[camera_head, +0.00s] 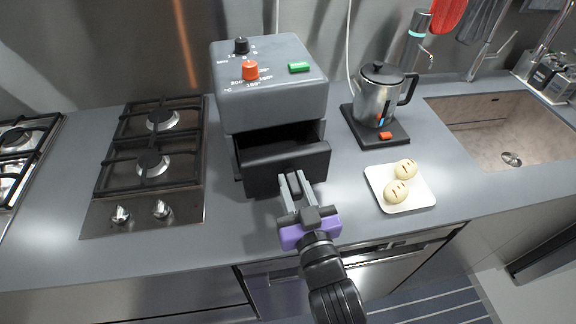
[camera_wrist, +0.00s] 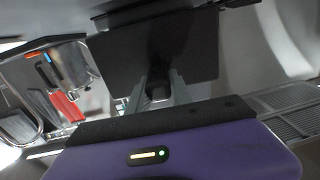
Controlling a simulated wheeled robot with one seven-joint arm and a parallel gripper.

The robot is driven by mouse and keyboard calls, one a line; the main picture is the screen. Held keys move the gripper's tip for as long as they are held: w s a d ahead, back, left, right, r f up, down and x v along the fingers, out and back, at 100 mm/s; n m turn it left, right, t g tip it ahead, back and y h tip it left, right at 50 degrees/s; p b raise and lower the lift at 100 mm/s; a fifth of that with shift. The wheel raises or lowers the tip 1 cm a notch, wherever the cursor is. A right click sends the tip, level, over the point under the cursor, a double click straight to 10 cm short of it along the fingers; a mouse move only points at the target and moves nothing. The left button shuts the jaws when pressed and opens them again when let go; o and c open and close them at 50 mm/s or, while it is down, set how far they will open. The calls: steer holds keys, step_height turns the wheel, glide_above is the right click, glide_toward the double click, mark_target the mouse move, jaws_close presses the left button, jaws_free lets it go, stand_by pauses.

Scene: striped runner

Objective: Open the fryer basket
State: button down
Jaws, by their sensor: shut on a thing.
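The fryer (camera_head: 270,90) is a grey box with a black knob, a red knob and a green button on top. Its dark basket (camera_head: 262,172) is pulled partly out of the front, with a gap showing behind its front panel. My gripper (camera_head: 294,183) is at the basket's front, its grey fingers shut on the basket's handle, which the fingers mostly hide. In the wrist view the basket (camera_wrist: 160,50) is a dark panel ahead, with the handle (camera_wrist: 158,92) between the fingertips.
A gas hob (camera_head: 150,160) lies left of the fryer. A kettle (camera_head: 380,95) on its base and a white plate (camera_head: 400,205) with two buns are to the right. A sink (camera_head: 500,140) is further right. The counter in front of the basket is clear.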

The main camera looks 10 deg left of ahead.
steer(key=v, duration=0.6)
steer(key=c, duration=1.2)
jaws_free()
steer(key=shift+o, duration=0.2)
steer(key=b, duration=0.1)
glide_toward(298, 197)
steer(key=shift+s+d+r, duration=0.1)
steer(key=shift+s, duration=0.25)
